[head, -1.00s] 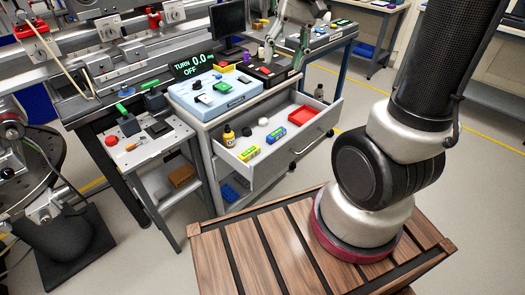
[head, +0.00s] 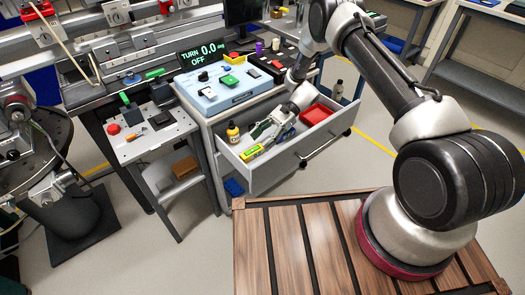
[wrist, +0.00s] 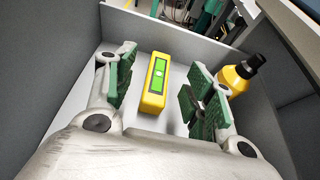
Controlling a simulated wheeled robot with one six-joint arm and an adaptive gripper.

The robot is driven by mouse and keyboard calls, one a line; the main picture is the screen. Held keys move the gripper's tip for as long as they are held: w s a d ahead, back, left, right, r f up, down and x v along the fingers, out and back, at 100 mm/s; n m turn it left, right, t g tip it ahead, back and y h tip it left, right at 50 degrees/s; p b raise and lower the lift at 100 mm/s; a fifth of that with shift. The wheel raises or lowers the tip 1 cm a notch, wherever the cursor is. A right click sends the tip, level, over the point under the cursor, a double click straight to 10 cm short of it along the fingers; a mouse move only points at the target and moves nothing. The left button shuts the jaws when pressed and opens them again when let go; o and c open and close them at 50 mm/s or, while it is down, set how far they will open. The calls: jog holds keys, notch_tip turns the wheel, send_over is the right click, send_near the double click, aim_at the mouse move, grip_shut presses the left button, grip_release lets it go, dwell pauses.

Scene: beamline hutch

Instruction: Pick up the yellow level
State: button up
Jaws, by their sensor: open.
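The yellow level (head: 252,153), a small yellow block with a green window, lies in the open drawer (head: 300,160) near its left end. In the wrist view the level (wrist: 154,84) lies between and beyond the green-padded fingers of my gripper (wrist: 163,92), with bare drawer floor on both sides of it. My gripper (head: 263,130) is open and empty, inside the drawer's area just beyond the level in the head view. I see no contact between fingers and level.
A yellow bottle with a black cap (head: 233,132) stands near the drawer's left end; in the wrist view the bottle (wrist: 238,75) is close to the right finger. A red tray (head: 316,114) sits at the drawer's right. Grey drawer walls surround my gripper.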

aim_at(244, 155)
jog(key=shift+s+a+f, duration=0.1)
jog(key=shift+s+f, duration=0.05)
jog(key=shift+f, duration=0.25)
jog(key=shift+s+a+f, duration=0.2)
jog(key=shift+a, duration=0.1)
jog(key=x, duration=0.6)
jog(key=shift+a, duration=0.45)
grip_shut()
